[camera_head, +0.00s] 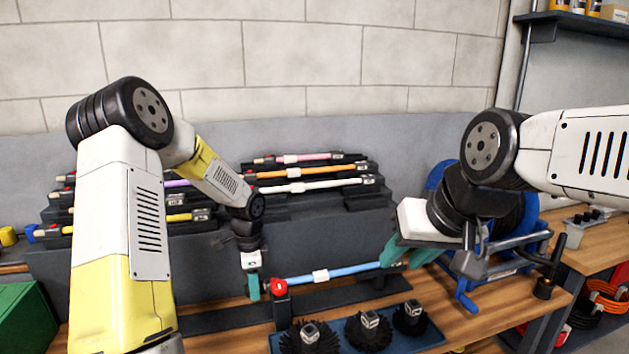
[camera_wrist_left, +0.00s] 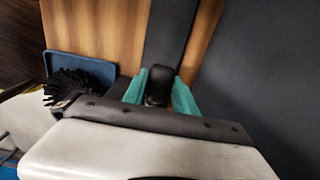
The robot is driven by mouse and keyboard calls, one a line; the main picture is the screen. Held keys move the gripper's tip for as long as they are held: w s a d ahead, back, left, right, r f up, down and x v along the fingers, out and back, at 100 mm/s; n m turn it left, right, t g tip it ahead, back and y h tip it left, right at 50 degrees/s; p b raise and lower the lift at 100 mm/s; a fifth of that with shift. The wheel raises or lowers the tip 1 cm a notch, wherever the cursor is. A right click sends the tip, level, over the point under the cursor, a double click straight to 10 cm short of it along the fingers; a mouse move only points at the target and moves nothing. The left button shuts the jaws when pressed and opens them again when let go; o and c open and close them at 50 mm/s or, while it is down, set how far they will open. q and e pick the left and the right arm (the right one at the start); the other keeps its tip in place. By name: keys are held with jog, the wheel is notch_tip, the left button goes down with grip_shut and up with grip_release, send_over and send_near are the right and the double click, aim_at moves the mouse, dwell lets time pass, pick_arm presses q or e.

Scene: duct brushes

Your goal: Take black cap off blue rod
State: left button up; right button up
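The blue rod (camera_head: 345,272) lies level across the front of the bench with a white band at its middle. A red-topped holder (camera_head: 279,287) stands at its left end. My left gripper (camera_head: 254,286) is at that left end, with teal fingers pointing down. In the left wrist view, its fingers (camera_wrist_left: 160,92) lie on both sides of the black cap (camera_wrist_left: 157,80), and the cap fills the gap between them. The cap is hidden in the head view. My right gripper (camera_head: 405,256) is at the rod's right end; whether its teal fingers close on anything is unclear.
A blue tray (camera_head: 400,343) with several black brushes sits in front of the rod; it also shows in the left wrist view (camera_wrist_left: 105,68). Behind, a stepped dark rack (camera_head: 330,205) holds several coloured rods. A blue reel (camera_head: 515,225) stands behind my right gripper.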

pick_arm(q)
grip_shut()
jog(key=shift+s+a, duration=0.25)
jog(key=shift+a, duration=0.55)
jog(key=shift+s+a, duration=0.2)
jog(key=shift+a, duration=0.6)
jog(key=shift+s+a, duration=0.25)
jog(key=shift+a, duration=0.55)
jog(key=shift+r, duration=0.1)
notch_tip(320, 180, up, 8)
jog(key=a, duration=0.1)
jog(key=shift+s+a, duration=0.2)
